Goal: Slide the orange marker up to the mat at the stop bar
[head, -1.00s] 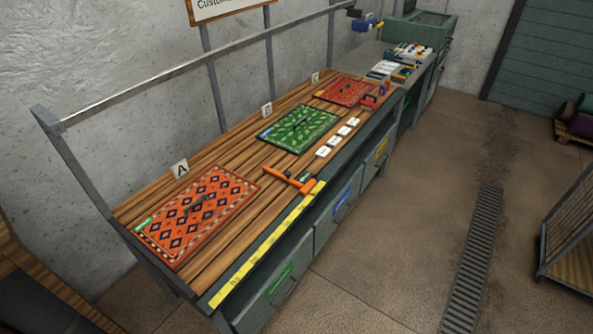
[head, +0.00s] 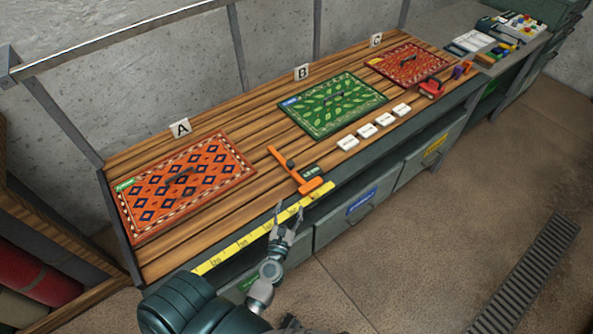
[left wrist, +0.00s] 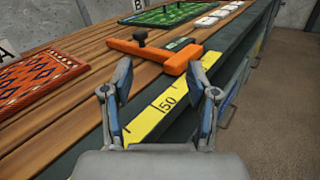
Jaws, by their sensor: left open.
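The orange marker (head: 292,170) is a T-shaped piece with a dark knob. It lies on the wooden bench between mat A and mat B, its wide end at the yellow scale (head: 240,243) on the front edge. It also shows in the left wrist view (left wrist: 153,52). Mat A (head: 215,150) is orange with blue diamonds, mat B (head: 345,90) is green with leaves, and mat C (head: 425,62) is red. A small dark bar lies on each mat; I cannot tell which thing is the stop bar. My left gripper (head: 289,210) is open and empty, just in front of the marker, apart from it.
A small dark display (head: 310,171) sits beside the marker. Several white cards (head: 368,131) lie in front of mat B. A red tool (head: 432,88) is near mat C. A metal rail (head: 120,40) runs behind the bench, with drawers below (head: 360,205). Bare planks separate mat A and the marker.

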